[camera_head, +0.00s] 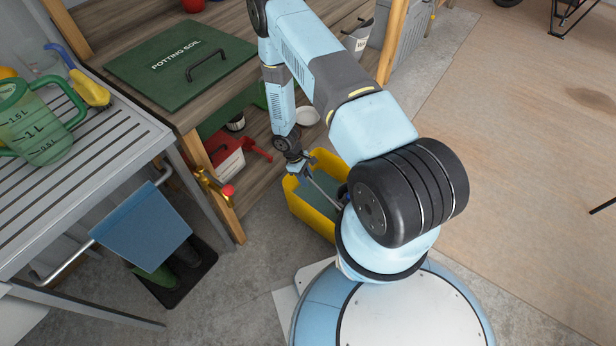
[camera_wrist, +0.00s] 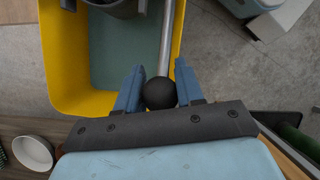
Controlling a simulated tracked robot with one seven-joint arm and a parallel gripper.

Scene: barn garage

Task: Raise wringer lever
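A yellow mop bucket (camera_head: 308,213) stands on the floor below my arm, partly hidden by it. In the wrist view the bucket (camera_wrist: 60,80) has a grey-green inside and a dark grey wringer part (camera_wrist: 125,8) at the top. The wringer lever (camera_head: 325,190) is a thin metal rod, slanting across the bucket in the head view. In the wrist view the lever (camera_wrist: 166,45) ends in a black ball knob (camera_wrist: 160,93). My gripper (camera_wrist: 159,68) has its blue fingers close on both sides of the knob and appears shut on it. In the head view my gripper (camera_head: 297,165) is small.
A slatted grey table (camera_head: 100,145) with a green jug (camera_head: 40,120) is at left. A red-handled tool (camera_head: 228,152) and white bowl (camera_head: 307,115) are near the bucket. Open floor (camera_head: 530,130) lies right.

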